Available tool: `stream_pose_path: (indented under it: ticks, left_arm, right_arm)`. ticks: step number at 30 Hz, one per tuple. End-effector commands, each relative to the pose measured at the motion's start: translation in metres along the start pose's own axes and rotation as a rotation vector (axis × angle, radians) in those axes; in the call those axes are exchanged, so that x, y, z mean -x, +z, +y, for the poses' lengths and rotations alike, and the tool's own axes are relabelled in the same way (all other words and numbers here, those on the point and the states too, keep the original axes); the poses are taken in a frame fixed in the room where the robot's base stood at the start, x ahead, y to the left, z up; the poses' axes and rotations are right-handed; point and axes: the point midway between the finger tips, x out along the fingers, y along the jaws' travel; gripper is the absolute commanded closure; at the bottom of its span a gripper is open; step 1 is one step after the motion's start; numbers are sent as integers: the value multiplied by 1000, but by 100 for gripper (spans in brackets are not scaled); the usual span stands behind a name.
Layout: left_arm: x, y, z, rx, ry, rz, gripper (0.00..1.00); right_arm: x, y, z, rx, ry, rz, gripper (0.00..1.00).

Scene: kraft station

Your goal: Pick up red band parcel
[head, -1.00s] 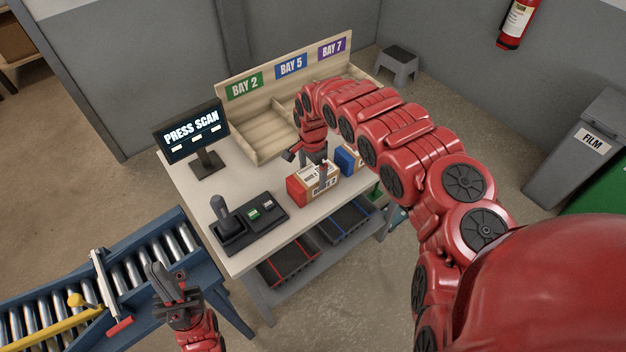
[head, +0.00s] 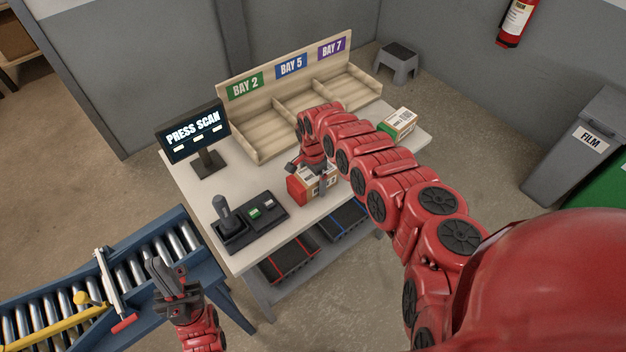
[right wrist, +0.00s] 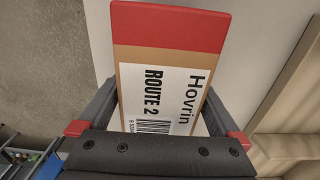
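The red band parcel (head: 298,190) is a brown box with a red end. It lies on the work table, right of the control panel. In the right wrist view the parcel (right wrist: 165,62) shows its red band and a white label reading "Hovrin" and "ROUTE 2". My right gripper (head: 318,180) is down over the parcel. In the right wrist view the right gripper's fingers (right wrist: 160,112) stand wide apart, one on each side of the box; firm contact does not show. My left gripper (head: 168,275) is open and empty near the roller conveyor.
A green-banded parcel (head: 397,123) lies at the table's (head: 190,190) right end. My right arm hides part of the table. A control panel (head: 250,222) and a screen reading "PRESS SCAN" (head: 192,133) stand left. Bay shelves (head: 285,120) line the back. A conveyor (head: 130,265) is at lower left.

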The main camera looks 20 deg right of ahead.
Motion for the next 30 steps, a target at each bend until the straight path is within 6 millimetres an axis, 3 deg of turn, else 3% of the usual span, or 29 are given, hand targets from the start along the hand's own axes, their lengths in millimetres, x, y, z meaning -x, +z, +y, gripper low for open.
stream_pose_path:
  ticks: [1,12,15,23,30]
  left_arm:
    - [0,0,0,0,0,0,100]
    - [0,0,0,0,0,0,100]
    - [0,0,0,0,0,0,100]
    - [0,0,0,0,0,0,100]
    - [2,0,0,0,0,0,100]
  right_arm:
    - [0,0,0,0,0,0,11]
    - [0,0,0,0,0,0,77]
    - [0,0,0,0,0,0,91]
    - [1,-1,0,0,-1,0,91]
    - [13,-10,-5,0,-2,2,91]
